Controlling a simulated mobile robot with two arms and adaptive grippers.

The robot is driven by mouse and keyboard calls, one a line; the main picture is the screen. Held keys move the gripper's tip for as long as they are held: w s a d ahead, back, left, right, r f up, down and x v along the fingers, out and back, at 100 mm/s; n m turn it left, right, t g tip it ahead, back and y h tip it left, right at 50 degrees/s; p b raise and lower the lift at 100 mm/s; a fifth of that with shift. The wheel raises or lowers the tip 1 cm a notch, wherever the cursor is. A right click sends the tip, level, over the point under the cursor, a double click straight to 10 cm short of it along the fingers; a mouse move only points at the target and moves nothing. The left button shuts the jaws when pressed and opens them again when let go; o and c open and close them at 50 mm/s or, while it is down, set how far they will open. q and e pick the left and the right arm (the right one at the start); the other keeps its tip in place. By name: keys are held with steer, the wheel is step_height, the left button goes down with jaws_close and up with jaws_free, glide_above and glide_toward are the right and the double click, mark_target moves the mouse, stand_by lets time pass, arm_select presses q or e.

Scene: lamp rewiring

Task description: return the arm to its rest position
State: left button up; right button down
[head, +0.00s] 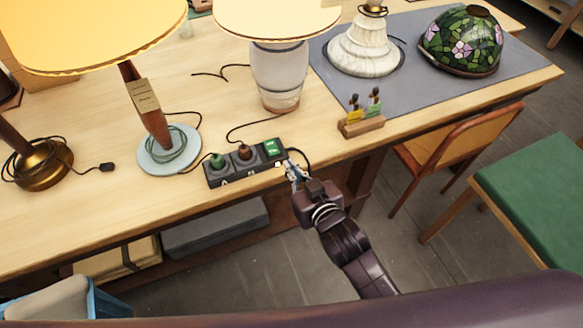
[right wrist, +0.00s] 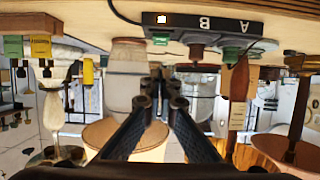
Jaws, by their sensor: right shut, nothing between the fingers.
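My right gripper (head: 293,172) is at the front edge of the workbench, beside the right end of a dark power strip (head: 231,172). Its fingers are shut with nothing between them. Whether the tips touch the strip I cannot tell in the head view. In the right wrist view, which is upside down, the shut fingers (right wrist: 163,78) point toward the bench, and the strip (right wrist: 222,24) shows above them. A green plug (head: 217,161) and a brown plug (head: 244,152) sit in the strip. My left gripper is out of view.
Close behind stand a white ceramic lamp (head: 280,75) and a wooden-stemmed lamp (head: 150,110). A wooden block with small screwdriver-like tools (head: 361,126) is right of the gripper. A chair (head: 465,145) and green-topped stool (head: 535,190) stand at the right. Floor in front is open.

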stand_by(0.3)
steer(key=s+d+f+g+h+b, duration=0.1)
steer(key=s+d+f+g, duration=0.2)
steer(key=f, duration=0.9)
steer(key=s+d+f+g+h+b, duration=0.1)
steer(key=s+d+f, duration=0.35)
steer(key=f, duration=0.75)
steer(key=s+d+f+g+b, duration=0.15)
steer(key=s+f, duration=0.35)
steer(key=f, duration=0.7)
steer(key=s+d+f+g+b, duration=0.1)
steer(key=s+d+f+g, duration=0.1)
steer(key=s+f, duration=0.4)
steer(key=s+d+f+g+h+b, duration=0.1)
steer(key=s+d+f, duration=0.3)
steer(key=s, duration=1)
steer(key=s+d+f+m+g+h+b, duration=0.1)
steer(key=s+d+f+g, duration=0.2)
steer(key=s+f, duration=0.7)
steer(key=shift+s+d+g, duration=0.15)
steer(key=shift+d+g, duration=0.2)
steer(key=shift+d, duration=0.2)
